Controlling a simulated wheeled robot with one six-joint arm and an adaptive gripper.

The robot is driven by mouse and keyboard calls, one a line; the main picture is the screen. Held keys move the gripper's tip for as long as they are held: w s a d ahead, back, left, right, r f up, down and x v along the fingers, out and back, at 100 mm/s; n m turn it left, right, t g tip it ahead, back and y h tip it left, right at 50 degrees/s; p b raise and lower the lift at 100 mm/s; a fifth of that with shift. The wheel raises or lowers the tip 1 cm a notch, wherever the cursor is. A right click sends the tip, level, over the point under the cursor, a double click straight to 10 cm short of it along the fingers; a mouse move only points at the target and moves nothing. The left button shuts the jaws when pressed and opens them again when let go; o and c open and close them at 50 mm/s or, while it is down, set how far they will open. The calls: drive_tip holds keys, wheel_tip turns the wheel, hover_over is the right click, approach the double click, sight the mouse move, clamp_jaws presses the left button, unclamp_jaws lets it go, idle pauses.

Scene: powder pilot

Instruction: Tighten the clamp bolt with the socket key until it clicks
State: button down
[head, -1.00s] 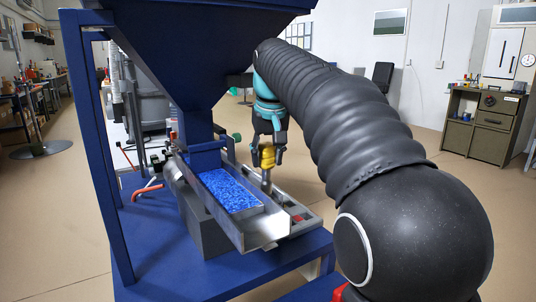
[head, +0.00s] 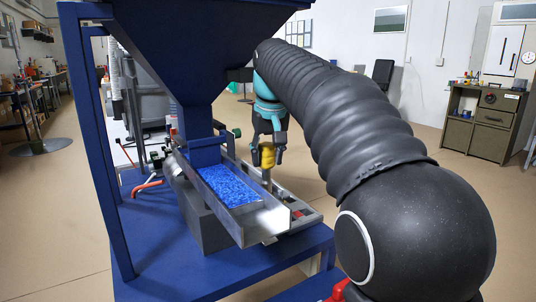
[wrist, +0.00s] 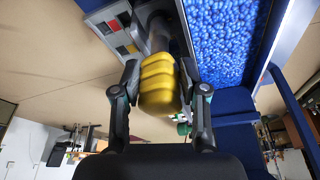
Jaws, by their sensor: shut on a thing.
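My gripper (head: 267,148) is shut on the yellow handle of the socket key (head: 268,158), which stands about upright just right of the metal trough. The grey shaft runs down from the handle. In the wrist view the yellow handle (wrist: 160,88) sits between my two dark fingers, with the shaft beyond it. The clamp bolt cannot be made out in either view; the trough wall and the key cover that spot. I cannot tell whether the socket is seated on the bolt.
The metal trough (head: 264,222) holds blue pellets (head: 228,184) under the blue hopper (head: 195,50). A grey tray (head: 312,215) with small red and grey pieces lies along its right side. A blue frame post (head: 97,150) stands at left. Floor is open to the right.

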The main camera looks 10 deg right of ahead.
drive_tip(key=shift+f, duration=0.15)
drive_tip(key=c, duration=0.5)
unclamp_jaws()
drive_tip(key=shift+c, duration=0.2)
